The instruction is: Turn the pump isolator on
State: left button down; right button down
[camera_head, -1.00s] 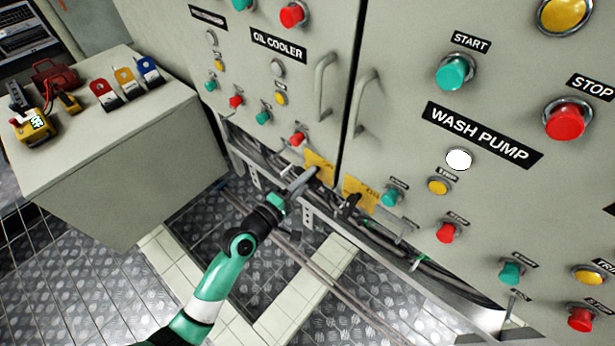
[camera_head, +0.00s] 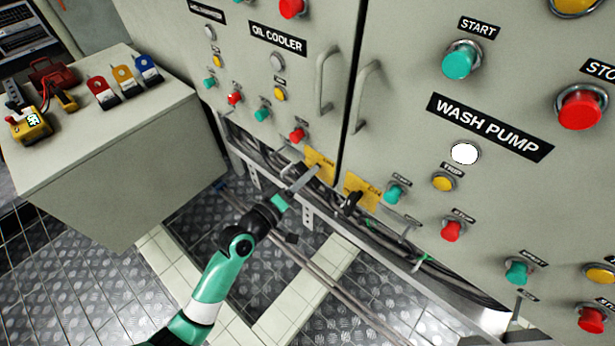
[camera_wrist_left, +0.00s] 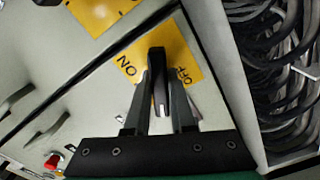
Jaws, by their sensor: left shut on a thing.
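My left gripper (camera_head: 303,181) reaches to the yellow plate (camera_head: 320,166) low on the oil cooler cabinet. In the left wrist view, its two fingers (camera_wrist_left: 160,112) are shut on a black isolator handle (camera_wrist_left: 157,62). The yellow plate behind it (camera_wrist_left: 188,52) reads ON at left and OFF at right. The handle stands between the two words, with a white mark near its lower end. In the head view this handle is hidden by the gripper. My right gripper is not in view.
Cabinet door handles (camera_head: 323,80) stand out above the gripper. Cables (camera_wrist_left: 265,60) run in an open space beside the plate. Wash pump buttons, including a red one (camera_head: 452,231), are at right. A grey box (camera_head: 120,150) carries lockout tags and a yellow meter (camera_head: 30,127).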

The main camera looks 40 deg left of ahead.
pick_arm(q)
jog(key=m+b, duration=0.2)
jog(key=m, duration=0.4)
jog(key=shift+f+m, duration=0.1)
jog(key=shift+m, duration=0.2)
jog(key=m+b, duration=0.2)
jog(key=m, duration=0.4)
dwell(0.3)
jog(key=c, duration=0.8)
grip_release()
jog(key=shift+o, duration=0.2)
jog(key=s+p, duration=0.1)
jog(key=s, duration=1)
jog(key=shift+s+d, duration=0.3)
jog(key=shift+d, duration=0.15)
jog(key=shift+s, duration=0.1)
